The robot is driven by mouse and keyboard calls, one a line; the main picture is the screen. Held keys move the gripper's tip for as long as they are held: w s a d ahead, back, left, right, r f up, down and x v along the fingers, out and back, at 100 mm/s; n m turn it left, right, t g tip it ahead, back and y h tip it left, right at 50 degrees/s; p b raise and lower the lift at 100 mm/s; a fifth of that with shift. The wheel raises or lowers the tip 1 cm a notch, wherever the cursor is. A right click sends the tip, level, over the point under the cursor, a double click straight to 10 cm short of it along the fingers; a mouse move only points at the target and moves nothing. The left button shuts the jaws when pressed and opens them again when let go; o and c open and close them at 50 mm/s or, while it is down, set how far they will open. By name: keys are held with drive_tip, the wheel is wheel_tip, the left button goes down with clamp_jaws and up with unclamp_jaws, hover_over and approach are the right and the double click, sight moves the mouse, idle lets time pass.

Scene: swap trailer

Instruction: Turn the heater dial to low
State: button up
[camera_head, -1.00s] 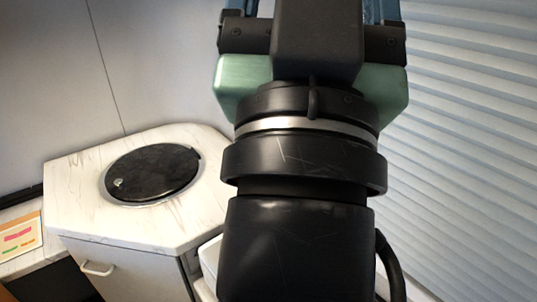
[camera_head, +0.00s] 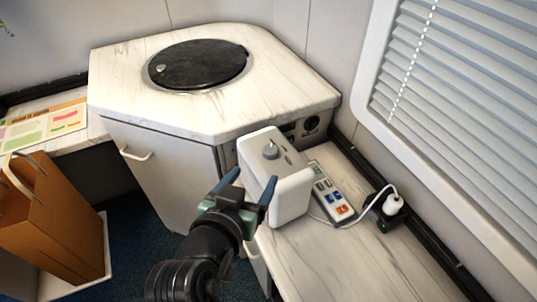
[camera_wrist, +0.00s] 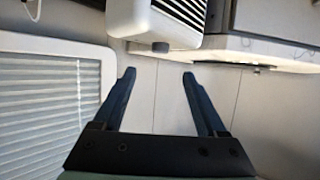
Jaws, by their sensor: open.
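The heater is a white rounded box (camera_head: 293,197) standing on the lower counter in the head view. Its grey dial (camera_head: 270,150) sits on the top face, near the left end. My gripper (camera_head: 253,180) is open and empty, in front of the heater's near side and a little below the dial. One blue finger overlaps the heater in the picture; I cannot tell whether it touches. In the wrist view, my open gripper (camera_wrist: 158,75) has its two blue fingers apart. The heater (camera_wrist: 165,22) shows beyond them, with the dark dial (camera_wrist: 160,47) at its edge. The dial's setting is too small to read.
A raised marble cabinet (camera_head: 290,90) with a round black lid (camera_head: 198,64) stands behind. A brown paper bag (camera_head: 50,215) is at left. Window blinds (camera_head: 460,90) line the right wall.

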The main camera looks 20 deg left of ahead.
sight(269, 153)
drive_tip(key=x, duration=1.1)
drive_tip(key=shift+w+f, duration=0.1)
drive_tip(key=shift+w, duration=0.3)
clamp_jaws()
